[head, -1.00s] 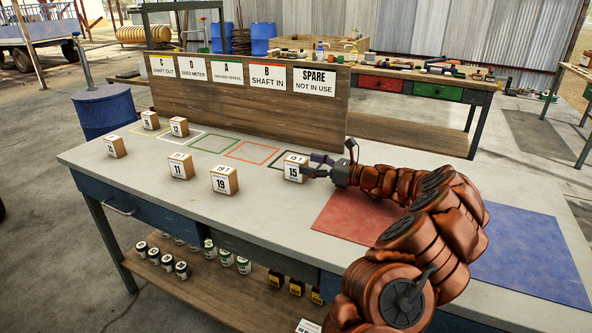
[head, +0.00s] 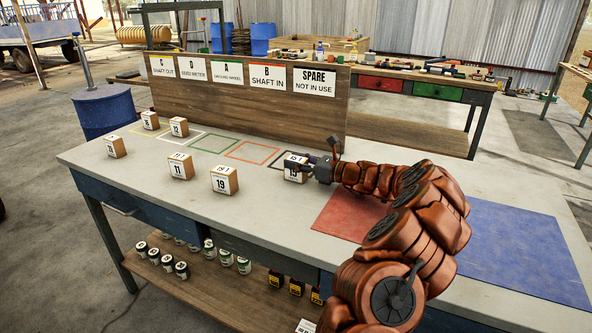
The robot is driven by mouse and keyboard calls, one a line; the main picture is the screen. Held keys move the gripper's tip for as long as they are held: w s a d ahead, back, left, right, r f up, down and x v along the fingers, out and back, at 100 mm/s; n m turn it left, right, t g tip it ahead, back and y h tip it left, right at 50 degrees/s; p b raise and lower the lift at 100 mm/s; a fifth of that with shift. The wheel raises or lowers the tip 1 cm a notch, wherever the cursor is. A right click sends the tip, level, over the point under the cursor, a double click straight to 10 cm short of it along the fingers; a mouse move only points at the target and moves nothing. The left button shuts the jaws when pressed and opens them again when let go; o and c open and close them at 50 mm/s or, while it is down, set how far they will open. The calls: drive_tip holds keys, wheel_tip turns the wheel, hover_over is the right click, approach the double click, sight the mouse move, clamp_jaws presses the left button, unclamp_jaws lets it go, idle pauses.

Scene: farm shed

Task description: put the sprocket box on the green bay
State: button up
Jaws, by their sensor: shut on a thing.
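My gripper (head: 308,164) is shut on a small wood-coloured box with a white label (head: 291,177). The label read 15 a moment ago; the fingers now partly cover it. The box is at the table's surface in front of the black-outlined bay; I cannot tell whether it is lifted. The green bay (head: 213,145) is an empty green-outlined rectangle to its left, below the sign board. Other numbered boxes are box 19 (head: 224,181), box 11 (head: 181,166) and box 12 (head: 179,127). No label names a sprocket.
An orange-outlined bay (head: 252,153) lies between the green and black bays. Two more boxes (head: 115,148) (head: 150,120) stand at the left. The sign board (head: 240,125) rises behind the bays. Red (head: 345,214) and blue (head: 530,250) mats lie at the right.

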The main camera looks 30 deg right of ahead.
clamp_jaws()
drive_tip(key=shift+r, duration=0.15)
